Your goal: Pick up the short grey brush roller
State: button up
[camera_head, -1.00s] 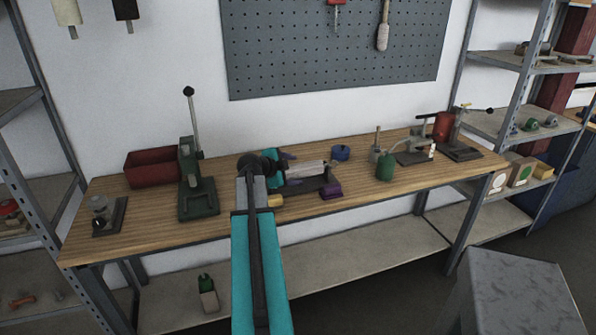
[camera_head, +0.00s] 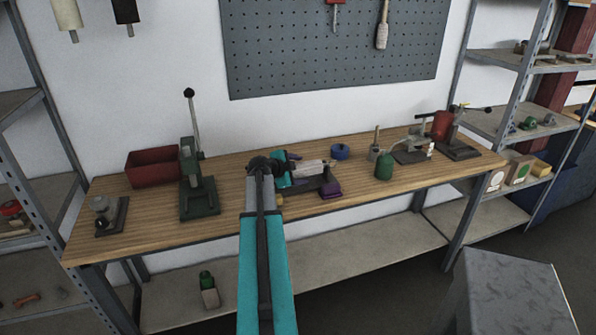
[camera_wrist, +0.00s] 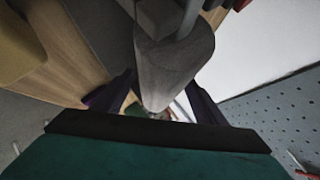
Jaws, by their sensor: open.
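A green press (camera_head: 198,195) and red bin (camera_head: 152,168) stand left. A blue ring (camera_head: 340,152), green bottle (camera_head: 384,167) and red-topped device (camera_head: 441,126) stand right. The bench front (camera_head: 150,235) is clear.

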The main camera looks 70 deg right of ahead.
aim_at(299, 164)
jog(key=c, duration=1.3)
jog(key=shift+r, duration=0.15)
jog(key=shift+r+b, duration=1)
jog(key=shift+r, duration=0.65)
jog(key=s+a+b, duration=0.2)
jog(key=a, duration=0.2)
jog(key=s+a+r+b, duration=0.1)
jog(key=s+a+b, duration=0.1)
jog(key=a, duration=0.3)
jog(key=s+a+b, duration=0.2)
jog(key=a, duration=0.3)
jog(key=shift+s+a+r, duration=0.2)
jog(key=shift+s+a, duration=0.05)
